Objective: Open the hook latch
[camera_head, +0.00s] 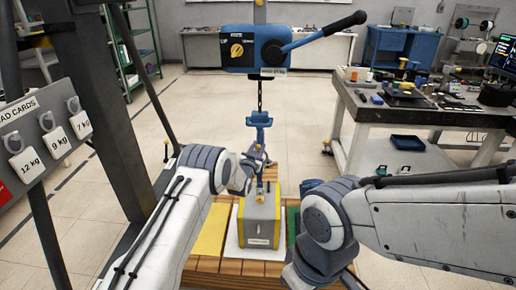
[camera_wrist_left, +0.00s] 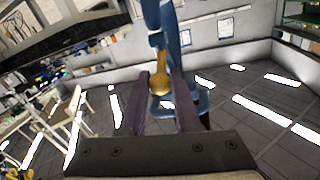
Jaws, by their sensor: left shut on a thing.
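A blue hook (camera_head: 261,119) hangs on a dark chain below the blue lever hoist (camera_head: 240,50) in the head view. The wrist view shows the blue hook (camera_wrist_left: 172,45) close up, with a brass-coloured latch piece (camera_wrist_left: 160,84) with a rounded end beside it. My left gripper (camera_head: 258,160) is at the hook's lower part. In the wrist view, the dark fingers of my left gripper (camera_wrist_left: 160,86) are on either side of the brass latch piece and shut on it. The latch's angle is hard to tell. My right gripper is out of view; only its arm shows.
A yellow and grey load block (camera_head: 260,222) stands below the hook on a wooden pallet (camera_head: 215,265). A rack of load cards (camera_head: 45,140) stands at the left, beside a dark post. A workbench (camera_head: 420,110) with tools is at the right. Floor behind the hook is clear.

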